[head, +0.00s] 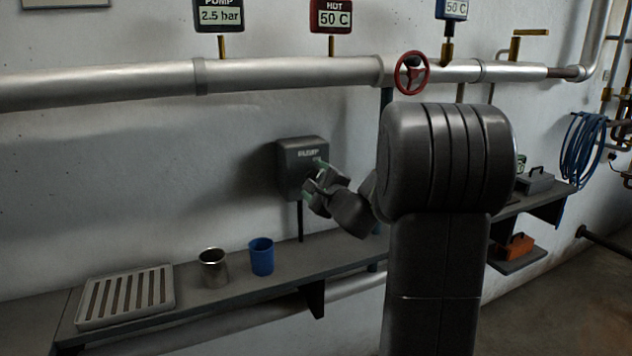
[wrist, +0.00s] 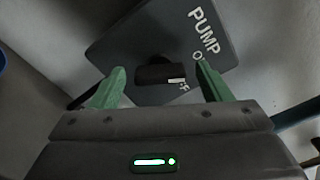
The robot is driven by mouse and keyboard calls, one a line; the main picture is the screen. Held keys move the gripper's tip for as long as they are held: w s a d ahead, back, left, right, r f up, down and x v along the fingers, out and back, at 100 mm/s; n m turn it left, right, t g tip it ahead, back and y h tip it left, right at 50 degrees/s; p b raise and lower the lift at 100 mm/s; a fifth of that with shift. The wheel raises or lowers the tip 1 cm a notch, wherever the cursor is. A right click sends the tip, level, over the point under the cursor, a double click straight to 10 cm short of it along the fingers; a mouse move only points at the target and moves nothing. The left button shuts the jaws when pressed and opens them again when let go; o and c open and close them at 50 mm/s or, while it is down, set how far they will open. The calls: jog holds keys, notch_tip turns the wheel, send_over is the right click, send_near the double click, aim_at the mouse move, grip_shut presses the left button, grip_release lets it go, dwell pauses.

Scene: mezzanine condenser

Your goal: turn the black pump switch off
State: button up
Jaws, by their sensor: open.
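The black pump switch box (head: 291,172) is fixed to the wall above the shelf in the head view. In the wrist view its dark face (wrist: 135,45) carries white lettering that reads "PUMP", with partly hidden letters below. The switch's black knob (wrist: 160,74) with a white mark sits on that face. My gripper (wrist: 158,86) is open, with one green fingertip on each side of the knob. I cannot tell whether the fingers touch it. In the head view my gripper (head: 314,181) is at the box's lower right front, and the knob is hidden there.
A grey shelf (head: 215,291) runs below, with a slatted tray (head: 127,295), a metal cup (head: 213,268) and a blue cup (head: 261,256). A pipe (head: 290,72) with a red valve wheel (head: 411,73) crosses above. A blue hose (head: 583,150) hangs at right.

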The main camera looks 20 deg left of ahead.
jog(key=shift+c, duration=0.2)
jog(key=c, duration=0.9)
jog(key=shift+c, duration=0.2)
jog(key=m+b, duration=0.1)
jog(key=m, duration=0.5)
jog(key=m+p, duration=0.1)
jog(key=m, duration=0.4)
jog(key=shift+m, duration=0.6)
jog(key=o, duration=1)
